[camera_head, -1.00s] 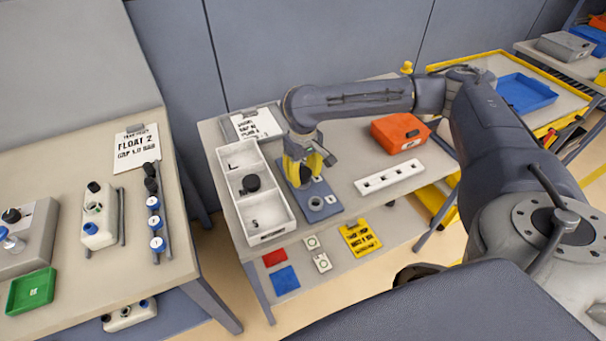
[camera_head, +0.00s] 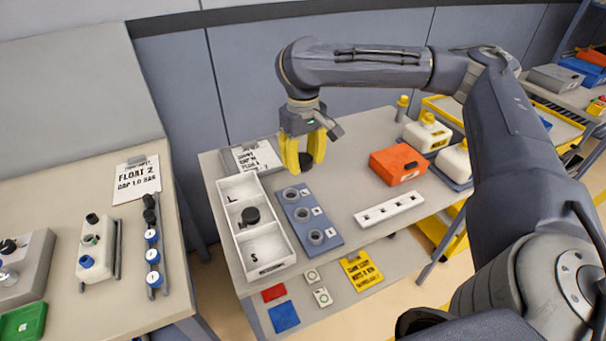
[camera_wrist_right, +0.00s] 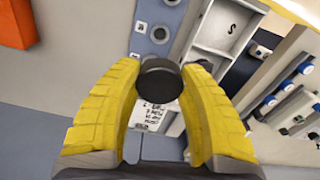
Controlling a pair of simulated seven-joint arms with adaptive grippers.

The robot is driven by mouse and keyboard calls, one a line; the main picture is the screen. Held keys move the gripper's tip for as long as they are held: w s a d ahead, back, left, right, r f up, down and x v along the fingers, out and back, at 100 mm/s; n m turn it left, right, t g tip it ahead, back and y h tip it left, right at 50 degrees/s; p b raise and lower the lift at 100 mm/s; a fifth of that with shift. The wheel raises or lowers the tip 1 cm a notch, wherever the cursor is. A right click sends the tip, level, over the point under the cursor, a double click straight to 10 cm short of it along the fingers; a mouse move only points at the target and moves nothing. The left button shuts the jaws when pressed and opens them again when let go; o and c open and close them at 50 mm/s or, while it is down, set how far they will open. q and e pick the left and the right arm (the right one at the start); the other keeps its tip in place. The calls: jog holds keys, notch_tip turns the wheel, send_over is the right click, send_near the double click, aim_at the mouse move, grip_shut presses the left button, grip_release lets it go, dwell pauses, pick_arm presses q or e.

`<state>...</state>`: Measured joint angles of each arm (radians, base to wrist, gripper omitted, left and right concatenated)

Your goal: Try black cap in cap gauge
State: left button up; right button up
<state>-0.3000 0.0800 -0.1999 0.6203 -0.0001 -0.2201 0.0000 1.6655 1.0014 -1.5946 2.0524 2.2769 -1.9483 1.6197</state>
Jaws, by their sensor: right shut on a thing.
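My right gripper (camera_head: 305,165) is shut on a black cap (camera_head: 306,160). It holds the cap in the air above the far end of the cap gauge. In the right wrist view the black cap (camera_wrist_right: 160,79) sits between the yellow fingertips. The cap gauge (camera_head: 327,245) is a blue-grey plate on the table with three grey ring sockets, all showing empty. It also shows partly in the right wrist view (camera_wrist_right: 139,44). My left gripper is not in view.
A white sectioned tray (camera_head: 226,225), left of the gauge, has another black cap (camera_head: 250,215) in its middle compartment. An orange box (camera_head: 397,165) and a white strip with holes (camera_head: 389,210) are at the right. A printed sheet (camera_head: 262,155) lies behind the tray.

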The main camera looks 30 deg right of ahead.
notch_tip(320, 180, up, 2)
jog(key=shift+s+f, duration=0.15)
jog(key=shift+f, duration=0.05)
jog(key=f, duration=0.2)
jog(key=a+f, duration=0.1)
jog(key=f, duration=0.1)
jog(key=shift+s, duration=0.25)
jog(key=w+d+f, duration=0.2)
jog(key=w+f, duration=0.6)
jog(key=w, duration=0.1)
jog(key=shift+t, duration=0.3)
jog(key=shift+w+f, duration=0.1)
jog(key=shift+f, duration=0.1)
jog(key=shift+f, duration=2.55)
